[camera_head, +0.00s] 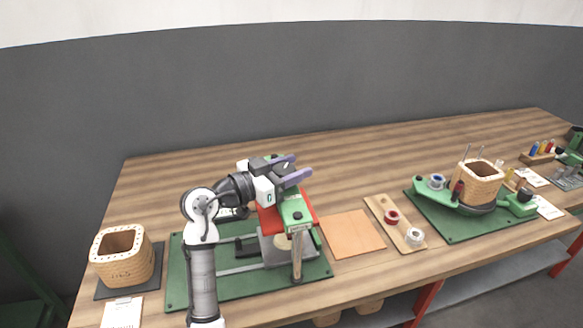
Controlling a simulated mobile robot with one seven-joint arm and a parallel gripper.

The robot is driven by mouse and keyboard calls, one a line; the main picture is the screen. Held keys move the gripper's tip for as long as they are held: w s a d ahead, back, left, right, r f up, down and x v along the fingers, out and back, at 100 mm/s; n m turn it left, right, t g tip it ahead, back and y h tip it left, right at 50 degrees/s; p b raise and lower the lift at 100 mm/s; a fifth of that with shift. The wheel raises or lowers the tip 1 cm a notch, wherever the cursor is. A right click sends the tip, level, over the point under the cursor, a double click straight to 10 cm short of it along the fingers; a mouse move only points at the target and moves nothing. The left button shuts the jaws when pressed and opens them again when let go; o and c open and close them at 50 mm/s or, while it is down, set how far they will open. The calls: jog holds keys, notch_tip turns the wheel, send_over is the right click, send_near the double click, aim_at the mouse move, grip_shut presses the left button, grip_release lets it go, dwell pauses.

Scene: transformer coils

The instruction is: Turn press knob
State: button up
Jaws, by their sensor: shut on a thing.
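The press (267,220), with a red body and a green head (297,212), stands on a green base plate (240,285) at the front of the bench. A lever with a pale wooden handle (297,262) hangs down at its front. My gripper (291,169), with two purple fingers, is over the top of the press, reaching in from the left. It is shut on the press knob, which is mostly hidden between and behind the fingers. I cannot tell how far the knob is turned.
A wound coil (122,262) on a dark mat and a white paper (122,312) are at left. An orange sheet (353,234) and a wooden board (388,214) with spools lie right of the press. A second coil (481,182) stands on a green fixture farther right. The back of the bench is clear.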

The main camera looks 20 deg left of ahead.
jog(key=shift+f+n+t+y+b, duration=0.1)
jog(key=shift+n+t+y+b, duration=0.55)
jog(key=shift+y, duration=0.25)
jog(key=shift+w+a+r+n+t+y+b, duration=0.1)
jog(key=shift+n+t+y, duration=0.2)
jog(key=shift+n+y, duration=0.45)
jog(key=shift+a+r+n+t+y+b, duration=0.15)
jog(key=shift+n+t+y, duration=0.2)
jog(key=shift+y, duration=0.55)
jog(key=shift+w+a+f+n+t+y+b, duration=0.1)
jog(key=shift+n+t+y, duration=0.1)
jog(key=shift+n+y, duration=0.55)
jog(key=o, duration=1)
jog(key=b+v, duration=0.4)
jog(key=v, duration=1)
jog(key=shift+d+r, duration=0.1)
